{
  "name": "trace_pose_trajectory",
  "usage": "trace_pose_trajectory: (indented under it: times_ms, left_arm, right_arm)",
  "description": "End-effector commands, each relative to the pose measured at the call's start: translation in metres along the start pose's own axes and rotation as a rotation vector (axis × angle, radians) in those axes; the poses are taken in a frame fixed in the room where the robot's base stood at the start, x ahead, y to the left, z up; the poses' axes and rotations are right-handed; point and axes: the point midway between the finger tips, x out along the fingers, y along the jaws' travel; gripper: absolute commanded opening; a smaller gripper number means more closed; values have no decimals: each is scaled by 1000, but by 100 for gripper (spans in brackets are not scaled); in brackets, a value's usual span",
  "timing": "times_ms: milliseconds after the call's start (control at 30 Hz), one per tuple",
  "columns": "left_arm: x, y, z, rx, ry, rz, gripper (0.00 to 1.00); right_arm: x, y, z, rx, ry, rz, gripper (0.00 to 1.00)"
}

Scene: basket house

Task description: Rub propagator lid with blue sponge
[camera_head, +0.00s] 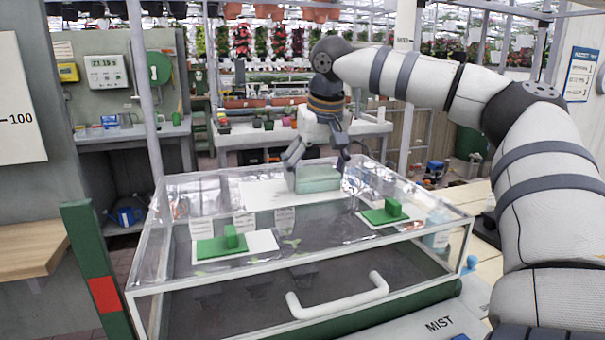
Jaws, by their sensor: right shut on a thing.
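The propagator lid (330,226) is a clear, box-shaped cover with pale edges. A white bar handle (338,297) is on its front. Two green sliders on green plates (230,240) (388,212) sit on its top. My right gripper (317,166) is over the far middle of the lid top, pointing down. It is shut on the sponge (318,180), a pale blue-green block. The sponge appears to be at the lid surface, over a whitish patch; exact contact is hard to tell. My left gripper is not in view.
A green post with a red band (104,294) stands at the left front, beside a wooden ledge (30,249). Benches with pots are behind. My right arm fills the right side.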

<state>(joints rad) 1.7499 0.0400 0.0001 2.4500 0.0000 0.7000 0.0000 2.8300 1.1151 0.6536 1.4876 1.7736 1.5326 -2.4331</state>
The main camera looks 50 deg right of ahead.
Motion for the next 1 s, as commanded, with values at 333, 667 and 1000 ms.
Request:
trace_pose_trajectory:
  times_ms: [333, 667, 1000]
  left_arm:
    - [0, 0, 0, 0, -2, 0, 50]
    - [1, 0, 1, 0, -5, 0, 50]
    - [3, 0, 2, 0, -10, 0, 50]
  right_arm:
    - [0, 2, 0, -1, -4, 5, 56]
    - [0, -32, 1, -2, -4, 3, 56]
    - [1, -60, 2, -2, -4, 4, 56]
